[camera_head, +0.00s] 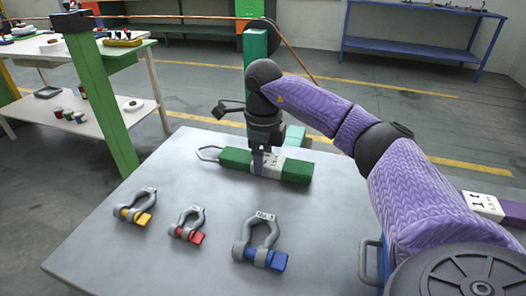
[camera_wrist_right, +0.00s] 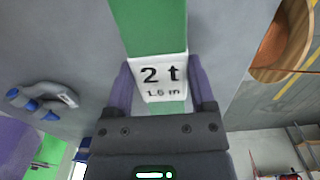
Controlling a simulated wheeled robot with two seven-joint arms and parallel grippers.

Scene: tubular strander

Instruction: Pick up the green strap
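The green strap (camera_head: 296,170) lies on the grey table, with a white label in its middle and a grey wire-like loop at its left end. My right gripper (camera_head: 264,158) points down over the label. In the right wrist view, its two purple fingers (camera_wrist_right: 162,82) stand on either side of the strap at the white label (camera_wrist_right: 160,76), which reads "2 t 1.5 m". The fingertips look very close to the label's edges; whether they press on it cannot be told. My left gripper is not in view.
Shackles with yellow (camera_head: 136,207), red (camera_head: 187,225) and blue (camera_head: 260,241) pins lie on the front of the table (camera_head: 110,256). A purple strap (camera_head: 484,205) with a white label lies at right, partly behind my arm. A green post (camera_head: 100,105) stands at left.

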